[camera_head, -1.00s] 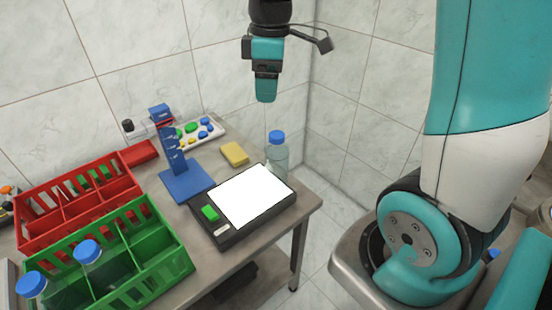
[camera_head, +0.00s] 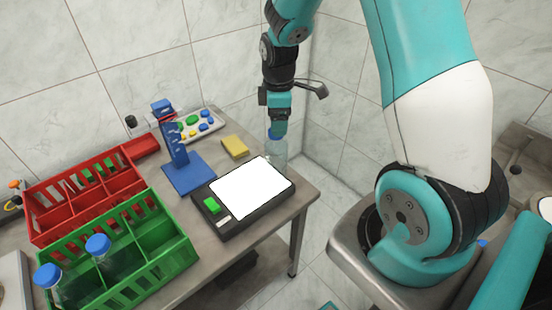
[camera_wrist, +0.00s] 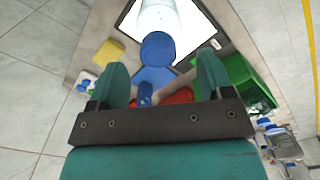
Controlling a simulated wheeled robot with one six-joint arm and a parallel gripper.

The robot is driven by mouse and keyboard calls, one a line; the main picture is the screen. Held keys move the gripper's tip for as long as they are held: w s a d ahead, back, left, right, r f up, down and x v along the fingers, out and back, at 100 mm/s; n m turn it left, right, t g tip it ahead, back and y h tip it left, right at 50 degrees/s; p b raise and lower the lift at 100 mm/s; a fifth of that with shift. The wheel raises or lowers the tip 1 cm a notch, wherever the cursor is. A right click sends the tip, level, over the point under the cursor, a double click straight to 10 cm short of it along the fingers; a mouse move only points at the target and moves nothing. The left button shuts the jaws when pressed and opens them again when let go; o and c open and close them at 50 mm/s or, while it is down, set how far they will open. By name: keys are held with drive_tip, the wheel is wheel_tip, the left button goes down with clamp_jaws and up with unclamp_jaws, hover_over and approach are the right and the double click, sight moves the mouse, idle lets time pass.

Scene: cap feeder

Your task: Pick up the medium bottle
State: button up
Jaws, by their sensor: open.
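A clear bottle with a blue cap (camera_head: 278,153) stands upright at the back right of the table, beside the scale-like device. My gripper (camera_head: 277,128) is over its top, pointing down, and partly hides the cap. In the wrist view the blue cap (camera_wrist: 157,48) lies between the lines of my two open fingers (camera_wrist: 160,72), with the clear body beyond it. I cannot tell whether the fingers touch it. Two more blue-capped bottles (camera_head: 98,245) are in the green crate (camera_head: 165,260); their sizes are hard to compare.
The black device with a white top (camera_head: 215,228) is just left of the bottle. A yellow sponge (camera_head: 235,147), a blue feeder stand (camera_head: 188,175) and a tray of coloured caps (camera_head: 205,122) are behind. A red crate (camera_head: 45,228) is at the left. The table's right edge is close.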

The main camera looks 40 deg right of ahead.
sight(276, 159)
drive_tip(key=shift+w+a+f+p, duration=0.15)
drive_tip(key=shift+f+p, duration=0.25)
drive_tip(key=shift+f, duration=0.75)
drive_tip(key=shift+w+f+p, duration=0.15)
drive_tip(key=shift+f+p, duration=0.25)
drive_tip(key=shift+f, duration=0.7)
clamp_jaws()
